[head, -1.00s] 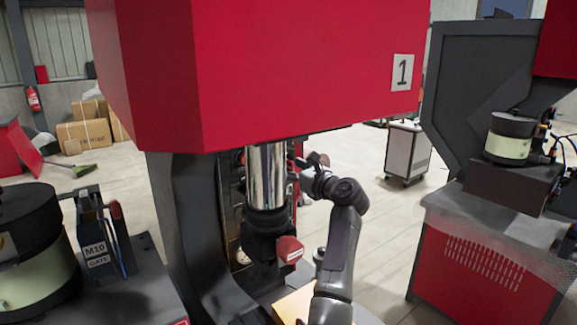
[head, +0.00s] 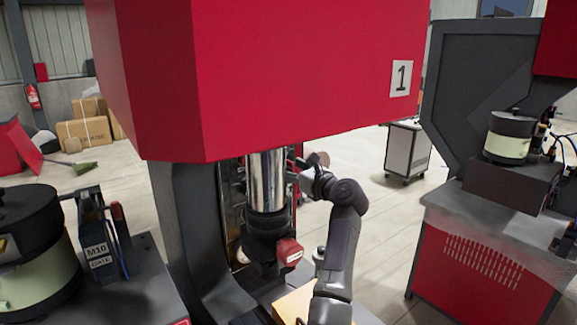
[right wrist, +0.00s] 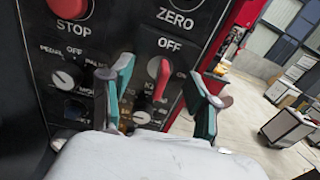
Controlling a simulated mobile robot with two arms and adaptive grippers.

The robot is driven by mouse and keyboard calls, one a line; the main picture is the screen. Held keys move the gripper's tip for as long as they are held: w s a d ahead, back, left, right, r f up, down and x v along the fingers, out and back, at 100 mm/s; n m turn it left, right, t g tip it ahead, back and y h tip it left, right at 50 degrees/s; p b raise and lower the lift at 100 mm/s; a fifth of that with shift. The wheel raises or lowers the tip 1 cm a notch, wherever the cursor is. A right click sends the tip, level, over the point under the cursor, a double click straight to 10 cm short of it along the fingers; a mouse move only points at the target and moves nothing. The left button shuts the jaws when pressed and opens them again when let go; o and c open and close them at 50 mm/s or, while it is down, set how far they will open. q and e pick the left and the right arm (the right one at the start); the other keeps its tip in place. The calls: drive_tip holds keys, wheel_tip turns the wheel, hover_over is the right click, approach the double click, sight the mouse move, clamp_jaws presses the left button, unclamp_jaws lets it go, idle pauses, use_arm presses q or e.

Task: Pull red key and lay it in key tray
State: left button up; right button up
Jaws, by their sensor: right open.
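The red key (right wrist: 162,79) sticks out of a black control panel (right wrist: 140,48), below an OFF label, in the right wrist view. My right gripper (right wrist: 161,96) is open, with one teal-padded finger on each side of the key. A gap shows between the key and each finger, and nothing is held. In the head view my right gripper (head: 308,181) is beside the press's shiny ram, and the key cannot be made out there. I cannot identify the key tray in either view. My left gripper is not in view.
A red STOP button (right wrist: 70,6) and several knobs are on the panel around the key. In the head view the shiny ram (head: 267,180) and a red labelled block (head: 289,252) are close left of my right arm. A tan surface (head: 293,303) lies low beside it.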

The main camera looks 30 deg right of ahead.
idle(0.4)
drive_tip(key=shift+p, duration=0.5)
clamp_jaws()
idle(0.4)
drive_tip(key=s+p, duration=0.4)
drive_tip(key=s, duration=0.2)
drive_tip(key=shift+d, duration=0.25)
idle(0.8)
